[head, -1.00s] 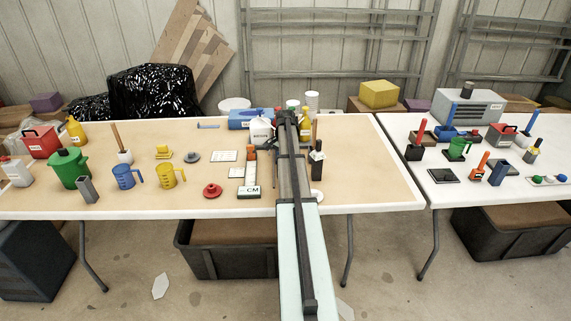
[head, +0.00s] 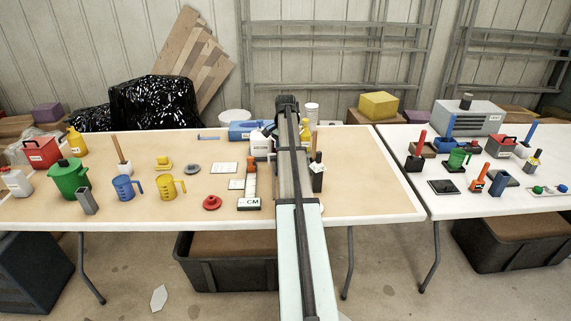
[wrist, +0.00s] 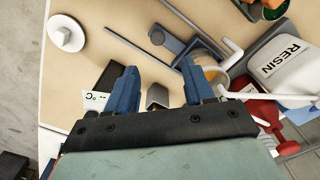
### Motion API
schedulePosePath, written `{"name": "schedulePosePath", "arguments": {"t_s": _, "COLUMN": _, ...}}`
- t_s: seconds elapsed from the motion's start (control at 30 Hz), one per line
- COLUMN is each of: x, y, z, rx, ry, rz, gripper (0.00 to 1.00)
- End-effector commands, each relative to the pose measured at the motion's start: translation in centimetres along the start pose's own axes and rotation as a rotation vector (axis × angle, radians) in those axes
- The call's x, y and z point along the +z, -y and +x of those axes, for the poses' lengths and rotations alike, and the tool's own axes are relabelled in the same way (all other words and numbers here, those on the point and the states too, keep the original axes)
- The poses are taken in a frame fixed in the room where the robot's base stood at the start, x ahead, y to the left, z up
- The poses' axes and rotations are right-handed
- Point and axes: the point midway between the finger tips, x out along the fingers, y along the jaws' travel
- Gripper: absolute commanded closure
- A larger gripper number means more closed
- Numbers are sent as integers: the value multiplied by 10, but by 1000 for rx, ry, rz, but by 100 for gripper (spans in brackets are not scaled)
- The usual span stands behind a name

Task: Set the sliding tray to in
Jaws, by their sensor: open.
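I cannot tell for sure which thing is the sliding tray. In the wrist view, a grey-blue bracket-like piece (wrist: 192,48) with a dark round knob (wrist: 157,37) lies on the table beyond my fingers, near thin dark rods. My gripper (wrist: 159,76) is open, with its two blue fingers apart. A small brown-grey block (wrist: 157,97) shows between the fingers, not visibly gripped. In the head view, my arm reaches over the left table (head: 365,190), and its end hides what lies beneath it; the fingertips are not visible there.
The white resin jug (wrist: 288,62) and a red container (wrist: 265,112) stand close right of my fingers. A white disc (wrist: 66,33) lies at left. In the head view, a blue box (head: 246,131) is behind the arm, and a black bottle (head: 318,178) stands right of it.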

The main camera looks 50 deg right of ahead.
Motion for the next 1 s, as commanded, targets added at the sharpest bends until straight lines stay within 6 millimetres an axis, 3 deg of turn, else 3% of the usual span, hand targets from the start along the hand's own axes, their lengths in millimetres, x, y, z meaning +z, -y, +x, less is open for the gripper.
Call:
{"name": "schedulePosePath", "arguments": {"t_s": 0.1, "x": 0, "y": 0, "z": -16, "rx": 0, "ry": 0, "rz": 0, "gripper": 48}}
{"name": "schedulePosePath", "arguments": {"t_s": 0.3, "x": 0, "y": 0, "z": -30, "rx": 0, "ry": 0, "rz": 0, "gripper": 48}}
{"name": "schedulePosePath", "arguments": {"t_s": 1.0, "x": 5, "y": 0, "z": -29, "rx": -2, "ry": 4, "rz": -1, "gripper": 48}}
